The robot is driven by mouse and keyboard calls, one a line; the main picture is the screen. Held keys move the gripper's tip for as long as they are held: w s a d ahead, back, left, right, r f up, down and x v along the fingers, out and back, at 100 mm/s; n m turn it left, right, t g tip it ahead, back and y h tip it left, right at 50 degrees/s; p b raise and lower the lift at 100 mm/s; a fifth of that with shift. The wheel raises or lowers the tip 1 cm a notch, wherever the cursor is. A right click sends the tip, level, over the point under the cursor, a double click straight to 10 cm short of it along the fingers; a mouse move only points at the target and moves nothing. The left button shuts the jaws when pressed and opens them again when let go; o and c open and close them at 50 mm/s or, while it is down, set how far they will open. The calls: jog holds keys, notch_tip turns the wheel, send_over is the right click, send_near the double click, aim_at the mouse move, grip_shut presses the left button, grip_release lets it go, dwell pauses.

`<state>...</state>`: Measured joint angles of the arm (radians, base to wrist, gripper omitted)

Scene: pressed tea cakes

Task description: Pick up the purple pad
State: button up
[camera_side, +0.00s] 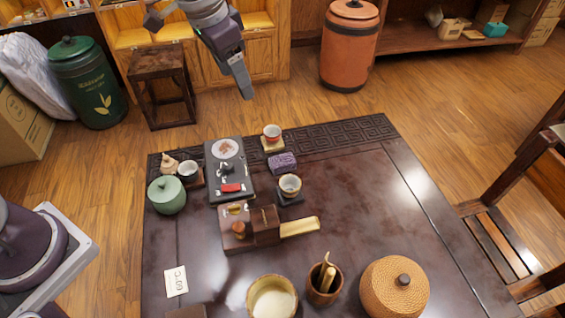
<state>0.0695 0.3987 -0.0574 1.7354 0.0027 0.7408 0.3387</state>
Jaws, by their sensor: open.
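The purple pad (283,163) is a small block with a rough, textured top. It lies on the dark carved table (400,220) near its far edge, right of the black tea tray (226,170). My gripper (246,92) hangs in the air above and beyond the far table edge, up and to the left of the pad in the picture. It is open and apart from the pad, with nothing visible in it.
A brown wooden stand (250,225) with a yellow scoop lies in front. A woven jar (394,287), tool holder (324,285) and bowl (271,298) are nearer. The table's right side is clear.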

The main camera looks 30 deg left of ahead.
jog(key=m+g, duration=0.1)
jog(key=m, duration=0.1)
send_near(282, 160)
jog(key=shift+m+g+h, duration=0.3)
jog(key=f, duration=0.3)
jog(key=w+f, duration=0.1)
jog(key=f, duration=0.4)
jog(key=shift+w+d+f, duration=0.25)
jog(key=shift+w+f, duration=0.05)
jog(key=shift+w, duration=0.05)
jog(key=c, duration=1.4)
notch_tip(282, 160, up, 10)
jog(key=shift+r, duration=0.1)
jog(key=shift+c, duration=0.2)
